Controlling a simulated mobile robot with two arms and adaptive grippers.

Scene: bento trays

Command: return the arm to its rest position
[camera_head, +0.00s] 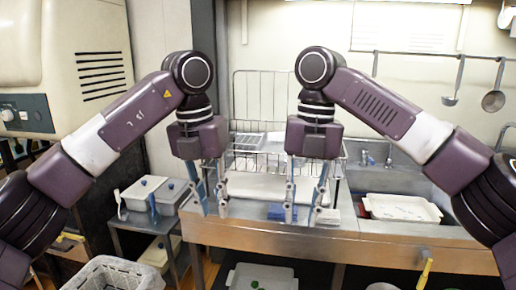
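My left gripper (210,190) hangs pointing down left of the picture's middle, its fingers apart with nothing between them. My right gripper (304,192) hangs pointing down right of the middle, its fingers also apart and empty. Both arms come in from the sides, bend at a high joint and hold the grippers in front of the metal counter (270,236). Whether the fingertips touch anything cannot be fully told, but both seem to hang free. No bento tray can be made out for certain.
A wire rack (262,92) stands on the counter behind the grippers. A white tray (402,208) lies at right by the sink. Lidded containers (144,190) stand on a side table at left. Ladles (493,100) hang at upper right.

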